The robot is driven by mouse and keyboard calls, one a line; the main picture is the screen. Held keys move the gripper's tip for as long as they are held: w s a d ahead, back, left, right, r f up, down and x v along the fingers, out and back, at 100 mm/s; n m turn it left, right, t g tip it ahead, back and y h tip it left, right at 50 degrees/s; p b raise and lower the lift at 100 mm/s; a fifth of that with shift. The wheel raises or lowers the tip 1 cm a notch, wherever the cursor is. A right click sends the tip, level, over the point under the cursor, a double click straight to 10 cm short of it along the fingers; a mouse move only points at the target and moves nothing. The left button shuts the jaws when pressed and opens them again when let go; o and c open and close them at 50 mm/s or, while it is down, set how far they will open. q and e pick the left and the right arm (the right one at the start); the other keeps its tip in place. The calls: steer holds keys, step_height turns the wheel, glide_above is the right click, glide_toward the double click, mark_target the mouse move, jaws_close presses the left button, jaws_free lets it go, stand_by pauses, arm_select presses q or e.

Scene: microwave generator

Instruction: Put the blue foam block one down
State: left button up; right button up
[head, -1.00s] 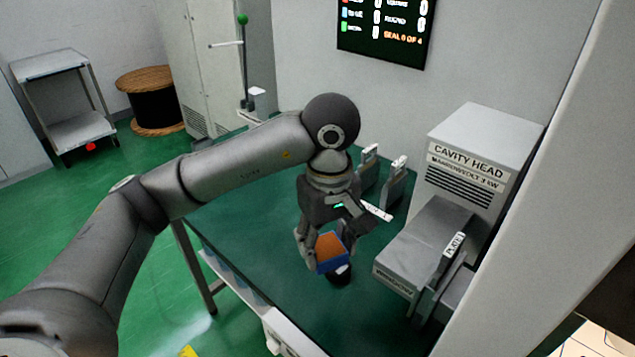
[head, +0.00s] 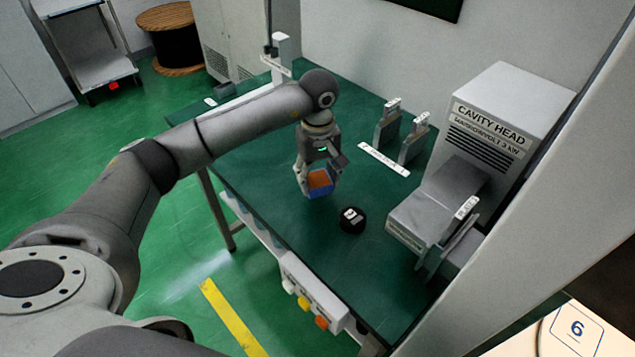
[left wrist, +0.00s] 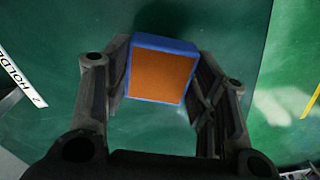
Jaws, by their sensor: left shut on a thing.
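The blue foam block (head: 319,183) has an orange face and blue sides. My left gripper (head: 318,186) is shut on it over the green table (head: 270,205). In the left wrist view the block (left wrist: 162,70) sits between the two fingers of the gripper (left wrist: 160,90), its orange face toward the camera. Whether the block's underside touches the table cannot be told. My right gripper is not in view.
A round black object (head: 352,220) with a white label stands on the table, front right of the block. The grey cavity head machine (head: 500,115) stands at the right. Two grey upright holders (head: 389,124) and a white label strip (head: 384,159) are behind. Table between is clear.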

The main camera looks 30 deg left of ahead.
mark_target(318, 179)
arm_select(q)
step_height(318, 179, down, 3)
steer(key=shift+w+a+f+p, duration=0.1)
steer(key=shift+p, duration=0.65)
steer(key=shift+f, duration=0.15)
steer(key=shift+f+b, duration=0.2)
steer(key=shift+b, duration=0.1)
steer(key=o, duration=0.7)
steer(key=shift+c, duration=0.2)
steer(key=shift+r, duration=0.1)
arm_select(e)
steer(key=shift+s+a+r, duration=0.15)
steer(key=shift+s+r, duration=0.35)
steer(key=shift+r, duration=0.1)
